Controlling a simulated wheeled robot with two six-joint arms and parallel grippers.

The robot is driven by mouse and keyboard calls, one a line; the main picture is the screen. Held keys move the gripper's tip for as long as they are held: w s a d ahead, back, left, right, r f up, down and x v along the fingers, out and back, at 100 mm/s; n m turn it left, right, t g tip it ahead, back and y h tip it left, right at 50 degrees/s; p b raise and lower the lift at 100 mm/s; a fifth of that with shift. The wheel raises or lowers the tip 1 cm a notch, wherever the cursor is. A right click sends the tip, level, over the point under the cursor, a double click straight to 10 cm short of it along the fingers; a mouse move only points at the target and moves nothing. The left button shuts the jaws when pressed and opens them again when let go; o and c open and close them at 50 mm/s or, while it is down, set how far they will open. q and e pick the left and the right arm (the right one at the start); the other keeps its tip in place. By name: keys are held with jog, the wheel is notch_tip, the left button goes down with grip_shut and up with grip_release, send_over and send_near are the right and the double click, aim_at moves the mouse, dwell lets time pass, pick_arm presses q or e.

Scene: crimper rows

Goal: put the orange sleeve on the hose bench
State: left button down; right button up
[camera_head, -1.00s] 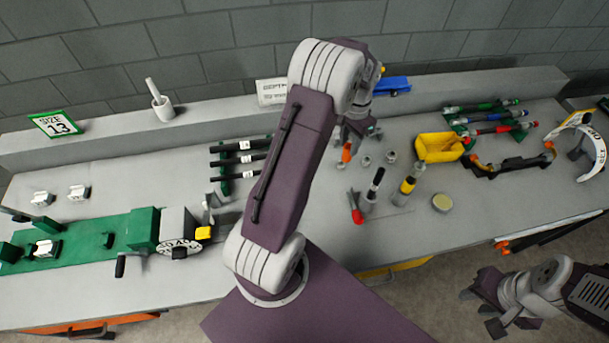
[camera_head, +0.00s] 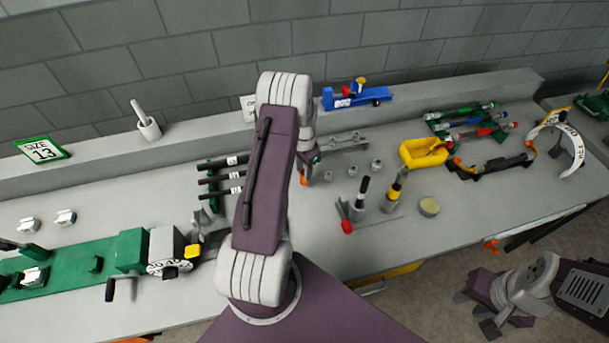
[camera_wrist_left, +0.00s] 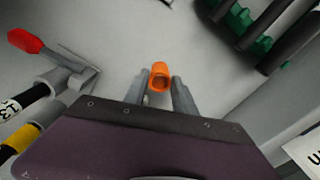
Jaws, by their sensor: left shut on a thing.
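The small orange sleeve (camera_wrist_left: 159,77) is between the two fingers of my left gripper (camera_wrist_left: 160,95) in the left wrist view. The fingers are shut on it. In the head view a bit of orange (camera_head: 303,178) shows below my left gripper (camera_head: 306,168), over the grey bench (camera_head: 300,240); my arm hides most of the gripper. Black hoses (camera_head: 222,175) lie on a green rack to its left. My right gripper (camera_head: 478,312) hangs off the bench's front at the lower right, fingers apart and apparently empty.
A yellow bin (camera_head: 423,153) is further right. A green crimper (camera_head: 130,250) is at left, a blue tool (camera_head: 355,97) behind.

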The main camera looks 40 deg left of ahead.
pick_arm(q)
notch_tip(320, 180, down, 4)
jog(key=shift+r+p, duration=0.25)
jog(key=shift+p, duration=0.25)
jog(key=shift+f, duration=0.3)
jog(key=shift+f, duration=0.2)
jog(key=c, duration=1)
grip_release()
